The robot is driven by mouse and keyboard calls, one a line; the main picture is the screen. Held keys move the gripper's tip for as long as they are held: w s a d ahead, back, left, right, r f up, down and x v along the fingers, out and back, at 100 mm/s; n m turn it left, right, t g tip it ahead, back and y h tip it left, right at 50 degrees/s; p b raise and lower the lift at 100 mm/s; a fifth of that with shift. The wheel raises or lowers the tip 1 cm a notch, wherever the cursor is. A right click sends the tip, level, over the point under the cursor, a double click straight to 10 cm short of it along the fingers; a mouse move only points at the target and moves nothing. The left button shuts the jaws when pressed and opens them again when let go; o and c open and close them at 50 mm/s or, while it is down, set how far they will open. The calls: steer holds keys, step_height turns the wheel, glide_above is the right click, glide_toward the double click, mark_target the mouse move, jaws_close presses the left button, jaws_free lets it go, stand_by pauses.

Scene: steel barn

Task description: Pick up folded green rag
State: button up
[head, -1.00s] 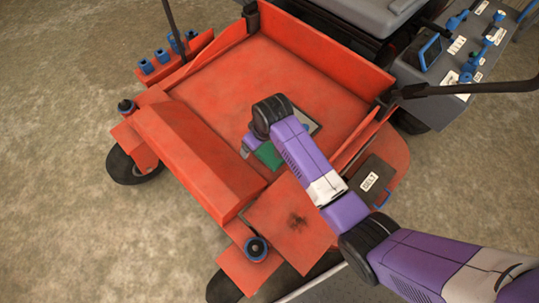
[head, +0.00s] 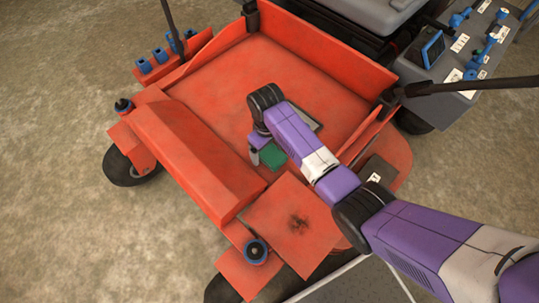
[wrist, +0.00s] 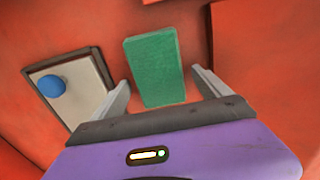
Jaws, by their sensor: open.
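The folded green rag (head: 273,157) lies on the red deck of the mower, partly hidden by my arm in the head view. In the wrist view the rag (wrist: 154,66) is a flat green rectangle, seen between my two grey fingers. My gripper (wrist: 161,77) is open, with one finger on each side of the rag and nothing held. The fingers look apart from the rag; how high they are above the deck is hard to tell. My wrist hides most of the gripper in the head view.
A grey plate with a dark rim (wrist: 42,72) and a blue knob (wrist: 52,86) lies left of the rag in the wrist view. Raised red walls (head: 325,45) and a red box-like ridge (head: 190,150) border the deck. A dark labelled box (head: 378,168) sits beside my forearm.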

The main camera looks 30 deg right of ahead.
mark_target(267, 150)
steer(key=shift+f, duration=0.2)
steer(key=c, duration=1.5)
steer(key=shift+o, duration=0.2)
step_height(267, 150, up, 20)
steer(key=p, duration=0.5)
steer(key=shift+p, duration=0.3)
